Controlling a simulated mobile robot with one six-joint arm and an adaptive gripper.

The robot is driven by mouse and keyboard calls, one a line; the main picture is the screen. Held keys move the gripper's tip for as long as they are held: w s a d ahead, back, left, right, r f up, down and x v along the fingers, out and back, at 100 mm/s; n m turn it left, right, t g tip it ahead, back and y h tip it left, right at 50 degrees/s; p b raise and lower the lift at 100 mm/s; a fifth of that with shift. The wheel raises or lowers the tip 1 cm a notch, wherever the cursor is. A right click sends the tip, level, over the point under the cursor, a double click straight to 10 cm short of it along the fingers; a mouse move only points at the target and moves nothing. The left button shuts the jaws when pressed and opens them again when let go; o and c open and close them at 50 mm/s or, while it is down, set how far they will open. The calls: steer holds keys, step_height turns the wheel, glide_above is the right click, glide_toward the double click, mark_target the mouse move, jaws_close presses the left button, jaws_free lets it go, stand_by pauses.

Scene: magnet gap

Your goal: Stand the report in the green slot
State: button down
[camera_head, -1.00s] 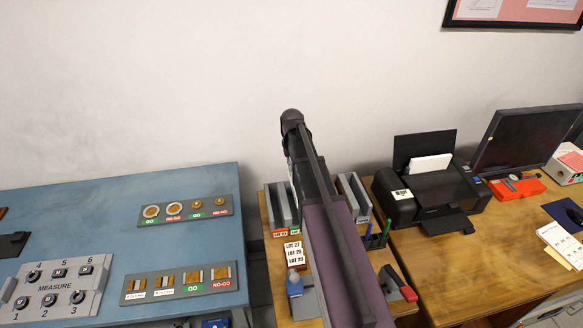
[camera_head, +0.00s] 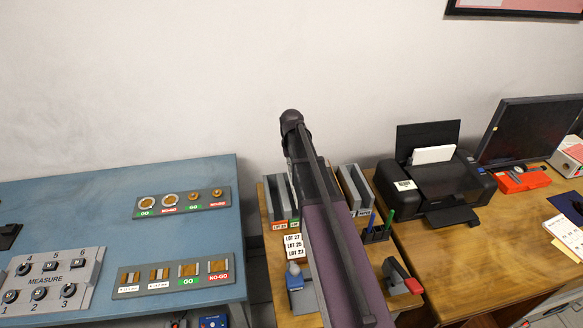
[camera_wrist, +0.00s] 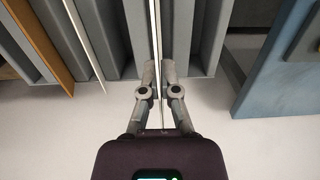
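My gripper (camera_wrist: 159,72) shows in the wrist view, its two fingers closed on a thin white sheet seen edge-on, which I take as the report (camera_wrist: 156,35). The sheet runs up out of the picture between grey dividers (camera_wrist: 200,40); I cannot tell how deep it sits or which slot this is. In the head view a grey slotted file holder (camera_head: 278,200) stands left of my arm, with red and green labels (camera_head: 294,222) at its front. More grey dividers (camera_head: 354,188) show right of the arm. My arm hides the middle of the holder and my gripper there.
In the wrist view, another white sheet (camera_wrist: 84,40) and a brown board (camera_wrist: 38,40) stand in slots at left; a blue panel (camera_wrist: 275,75) is at right. A lot card (camera_head: 294,247), pen holder (camera_head: 377,234) and printer (camera_head: 440,190) are near. The blue bench (camera_head: 80,210) is left.

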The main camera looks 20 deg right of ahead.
steer(key=shift+f+b, duration=3.2)
steer(key=shift+f, duration=0.3)
steer(key=c, duration=1.3)
jaws_free()
steer(key=o, duration=0.6)
steer(key=shift+r, duration=0.1)
